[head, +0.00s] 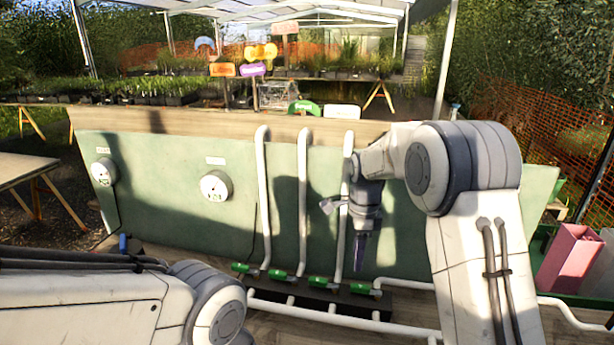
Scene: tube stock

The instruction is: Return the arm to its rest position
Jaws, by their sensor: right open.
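My right arm rises at the right of the head view and bends over to the left. Its gripper (362,249) points down in front of the green panel (230,234), above the pipe manifold. The gripper is open, and I see nothing between its fingers. My left arm lies low across the bottom left corner, and its gripper is out of view.
White pipes (303,190) run up the panel from a dark manifold (318,289) with several green valves. Two round white gauges (215,186) sit on the panel's left. A pink box (570,258) stands at right. A wooden table (20,167) is at left.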

